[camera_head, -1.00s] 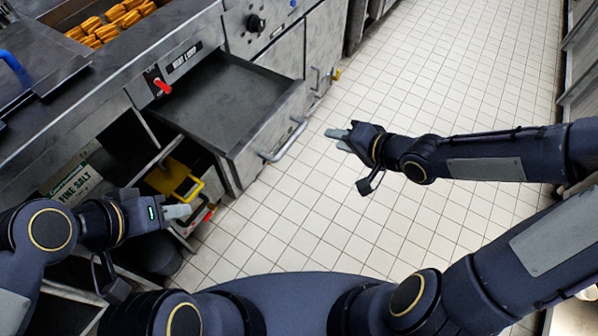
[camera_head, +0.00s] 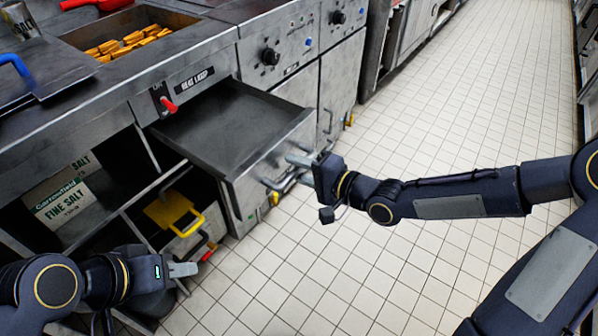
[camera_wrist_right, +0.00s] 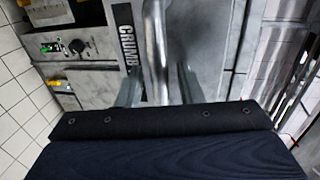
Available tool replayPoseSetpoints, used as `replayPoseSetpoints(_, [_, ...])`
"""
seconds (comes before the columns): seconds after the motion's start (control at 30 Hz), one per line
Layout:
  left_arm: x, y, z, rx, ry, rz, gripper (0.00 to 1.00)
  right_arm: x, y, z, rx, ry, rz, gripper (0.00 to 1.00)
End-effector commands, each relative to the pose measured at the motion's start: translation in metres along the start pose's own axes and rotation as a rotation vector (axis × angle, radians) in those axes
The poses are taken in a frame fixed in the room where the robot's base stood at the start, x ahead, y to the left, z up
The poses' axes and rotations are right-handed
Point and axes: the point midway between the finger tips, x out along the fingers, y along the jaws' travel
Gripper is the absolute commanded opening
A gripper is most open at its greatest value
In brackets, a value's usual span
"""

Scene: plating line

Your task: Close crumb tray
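The crumb tray (camera_head: 225,120) is a grey metal drawer, pulled out from under the heat-lamp panel. Its bar handle (camera_head: 295,180) is on the front face. In the right wrist view the handle (camera_wrist_right: 156,45) runs upright beside a dark CRUMB label (camera_wrist_right: 127,38). My right gripper (camera_head: 287,172) is at the handle; its fingers (camera_wrist_right: 158,84) are apart, one on each side of the bar. Contact with the bar cannot be made out. My left gripper (camera_head: 183,270) is low at the left, away from the tray, with nothing visible in it; its finger gap cannot be made out.
A red switch (camera_head: 168,104) sits on the counter front left of the tray. Below are open shelves with a fine salt box (camera_head: 62,205) and a yellow-handled item (camera_head: 172,210). A fryer bin of golden food (camera_head: 140,42) is above. Tiled floor (camera_head: 430,120) is free to the right.

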Motion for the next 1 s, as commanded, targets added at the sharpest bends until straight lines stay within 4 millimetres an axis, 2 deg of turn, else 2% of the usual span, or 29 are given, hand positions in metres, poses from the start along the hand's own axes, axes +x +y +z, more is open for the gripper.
replayPoseSetpoints(0.2, [0.0,0.0,0.0,0.0,0.0,0.0,0.36,0.0,0.0,0.0,0.0,0.001,0.001,0.34])
replayPoseSetpoints(0.47, [0.0,0.0,0.0,0.0,0.0,0.0,0.36,0.0,0.0,0.0,0.0,0.001,0.001,0.01])
replayPoseSetpoints(0.83, [0.001,-0.001,0.001,0.0,0.0,0.0,0.36,0.004,0.0,0.0,0.001,0.0,0.0,0.0])
replayPoseSetpoints(1.0, [0.006,-0.003,0.003,0.0,0.0,0.0,0.36,0.025,-0.003,0.001,0.001,-0.004,-0.001,0.0])
